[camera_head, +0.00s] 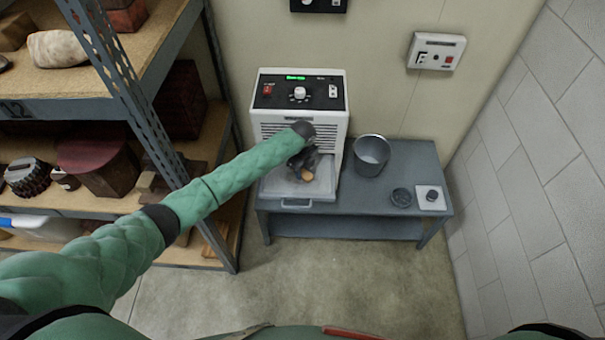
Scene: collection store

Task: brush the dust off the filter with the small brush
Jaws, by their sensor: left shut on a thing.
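My left gripper (301,163) is dark and reaches down over the pulled-out grey drawer at the front of a white machine (342,125). A small tan piece (308,175) shows at the fingertips; it looks like the wooden part of the small brush, and the gripper is shut on it. The bristles are hidden. A flat grey panel (284,187) in the drawer under the gripper may be the filter; the hand covers part of it. I cannot make out dust or whether the brush touches the panel. My right gripper is out of view.
The machine stands on a low grey-blue table (375,208). A grey bucket (371,155), a small dark round dish (401,197) and a white plate with a dark knob (431,197) stand right of it. Loaded metal shelving (130,95) is at left; floor in front is clear.

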